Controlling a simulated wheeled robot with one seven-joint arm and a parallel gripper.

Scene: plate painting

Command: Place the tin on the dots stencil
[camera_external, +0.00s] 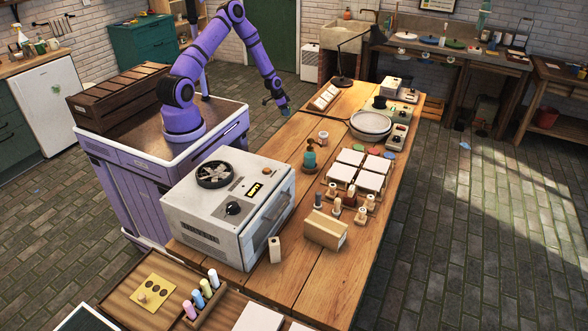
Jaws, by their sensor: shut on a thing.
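My gripper (281,104) hangs at the end of my purple arm, in the air near the left edge of the far part of the wooden table. It is shut on a small blue-grey thing (286,110), which seems to be the tin; it is too small here to be sure. A yellow plate with a row of dark round dots (155,291), likely the dots stencil, lies flat on a wooden surface at the front left. A small pale knob or peg stands on it near its left side. My gripper is far from this plate.
A white kiln-like box (210,237) stands between my arm and the yellow plate. A rack of coloured tubes (205,306) is right of the plate.

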